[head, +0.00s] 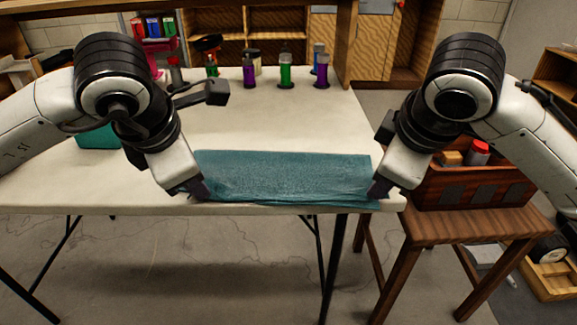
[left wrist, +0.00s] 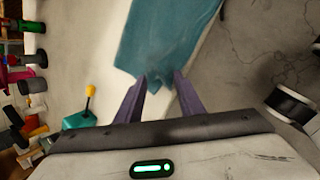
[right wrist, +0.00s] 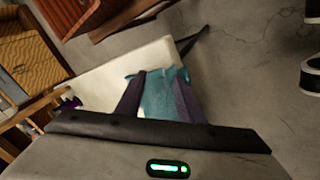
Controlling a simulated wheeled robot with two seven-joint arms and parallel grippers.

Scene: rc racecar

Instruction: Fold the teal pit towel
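The teal pit towel (head: 285,176) lies as a wide, low strip along the front edge of the white table, with slight wrinkles. My left gripper (head: 194,190) is at its left end, near the front corner. In the left wrist view the towel (left wrist: 165,35) reaches the gap between my left fingertips (left wrist: 161,77), which stand apart. My right gripper (head: 380,188) is at the towel's right end. In the right wrist view the towel (right wrist: 158,92) lies between my right fingers (right wrist: 160,76), which also stand apart. I cannot tell whether the fingers touch the cloth.
The white table (head: 255,120) is clear behind the towel. Several coloured bottles (head: 285,70) stand toward the back. A teal box (head: 97,137) is at the left, partly behind my left arm. A wooden toolbox (head: 470,178) sits on a wooden stool (head: 470,228) at the right.

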